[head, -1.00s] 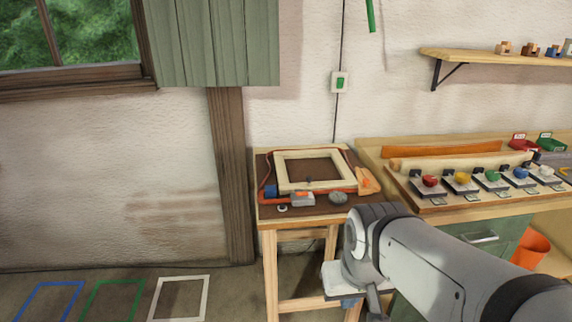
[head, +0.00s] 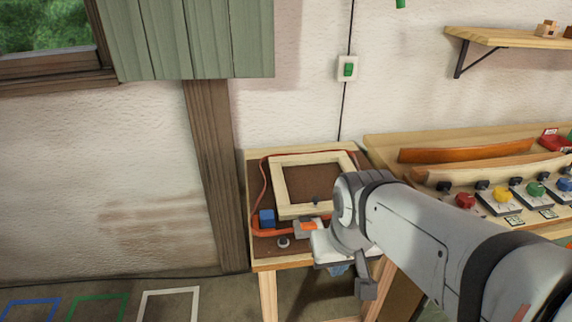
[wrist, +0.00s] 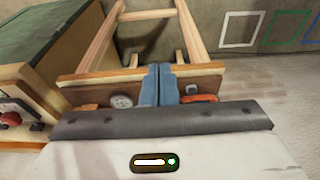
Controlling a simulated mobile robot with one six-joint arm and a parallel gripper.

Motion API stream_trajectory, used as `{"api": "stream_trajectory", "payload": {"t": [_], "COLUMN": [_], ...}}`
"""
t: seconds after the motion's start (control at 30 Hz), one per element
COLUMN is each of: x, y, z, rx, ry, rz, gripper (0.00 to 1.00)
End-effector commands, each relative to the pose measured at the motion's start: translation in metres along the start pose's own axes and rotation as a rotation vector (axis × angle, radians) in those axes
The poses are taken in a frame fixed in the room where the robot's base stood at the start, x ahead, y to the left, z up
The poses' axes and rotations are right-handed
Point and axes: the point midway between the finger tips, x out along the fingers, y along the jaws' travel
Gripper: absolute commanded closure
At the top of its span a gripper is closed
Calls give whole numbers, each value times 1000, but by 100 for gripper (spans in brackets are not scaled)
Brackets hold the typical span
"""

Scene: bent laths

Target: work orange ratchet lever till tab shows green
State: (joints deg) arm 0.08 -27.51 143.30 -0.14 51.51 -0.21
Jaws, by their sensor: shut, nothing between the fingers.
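The orange ratchet lever (head: 308,226) sits on a small grey ratchet body at the front of the small table. An orange strap (head: 264,180) runs around a pale wooden frame (head: 281,187) there. In the wrist view an orange part (wrist: 199,98), seemingly the lever, lies just right of my gripper (wrist: 158,70). My gripper's blue-grey fingers are shut together and empty, in front of the table edge; they do not clearly touch the lever. In the head view my arm hides the right of the ratchet and most of my gripper. I cannot make out the tab's colour.
A round dial (wrist: 121,101) shows left of my fingers in the wrist view. A workbench (head: 378,142) with coloured knobs stands at right. The floor at left is open.

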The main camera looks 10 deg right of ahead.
Motion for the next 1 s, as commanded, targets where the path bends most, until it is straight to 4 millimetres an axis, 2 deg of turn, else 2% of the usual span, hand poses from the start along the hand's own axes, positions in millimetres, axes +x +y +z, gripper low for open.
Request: {"api": "stream_trajectory", "payload": {"t": [0.2, 0.3, 0.37, 0.5, 0.7, 0.83, 1.0], "x": [0, -5, -10, -24, -28, -26, -24], "y": [0, 0, 0, -6, -6, -6, -6], "z": [0, -10, -25, -83, -161, -188, -196], "rx": [0, 0, 0, -6, -3, -1, 0], "ry": [0, 4, 10, 40, 85, 103, 110], "rz": [0, 0, 0, -3, -3, -3, -3], "gripper": [100, 100, 100, 100, 100, 100, 100]}}
